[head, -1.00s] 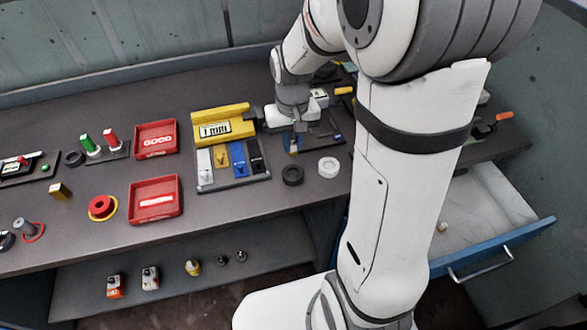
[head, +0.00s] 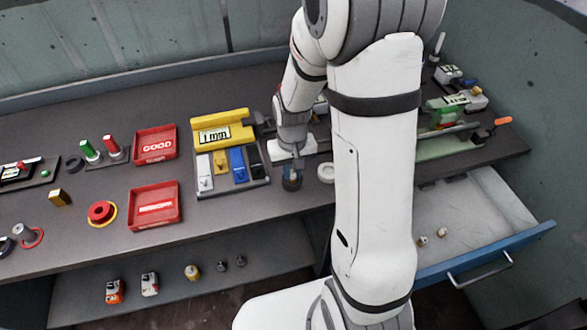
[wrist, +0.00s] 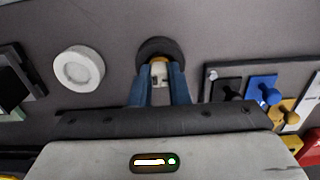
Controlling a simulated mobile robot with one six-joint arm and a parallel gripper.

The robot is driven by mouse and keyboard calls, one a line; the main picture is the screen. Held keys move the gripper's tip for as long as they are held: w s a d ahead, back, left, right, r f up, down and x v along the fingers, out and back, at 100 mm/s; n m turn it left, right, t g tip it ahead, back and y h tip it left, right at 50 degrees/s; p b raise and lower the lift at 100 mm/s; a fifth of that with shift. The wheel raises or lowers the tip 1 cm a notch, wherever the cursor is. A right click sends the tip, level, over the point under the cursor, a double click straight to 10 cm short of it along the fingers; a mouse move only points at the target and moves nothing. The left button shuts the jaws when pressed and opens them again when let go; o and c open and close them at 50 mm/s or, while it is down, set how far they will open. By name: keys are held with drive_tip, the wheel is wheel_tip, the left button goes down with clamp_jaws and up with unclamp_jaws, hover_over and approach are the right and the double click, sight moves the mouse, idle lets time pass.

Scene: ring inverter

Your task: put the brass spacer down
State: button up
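The brass spacer (wrist: 158,62) shows as a small yellow piece between my fingertips in the wrist view; most of it is hidden by the fingers. My gripper (wrist: 160,80) appears shut on it, with one blue finger on each side. The spacer is over the black ring (wrist: 161,44); I cannot tell whether it touches the ring or the bench. In the head view my gripper (head: 291,178) is low at the bench's front edge, where it covers the spacer and most of the ring.
A white ring (wrist: 78,68) lies beside the black one. A rack (head: 232,187) with white, yellow, blue and black pieces stands close on the other side. Red trays (head: 154,206) lie farther left. An open drawer (head: 470,226) juts out at the front right.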

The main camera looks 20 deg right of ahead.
sight(293, 173)
drive_tip(key=o, duration=0.5)
drive_tip(key=shift+c, duration=0.2)
drive_tip(key=shift+w+r, duration=0.1)
drive_tip(key=shift+r, duration=0.5)
wheel_tip(293, 173, up, 11)
drive_tip(key=s+r+t, duration=0.1)
drive_tip(key=s+r, duration=0.2)
drive_tip(key=s, duration=0.4)
drive_tip(key=s+r+t, duration=0.2)
drive_tip(key=s+r, duration=0.1)
drive_tip(key=s, duration=0.4)
drive_tip(key=shift+s+d, duration=0.2)
drive_tip(key=shift+d, duration=0.1)
drive_tip(key=shift+r, duration=0.1)
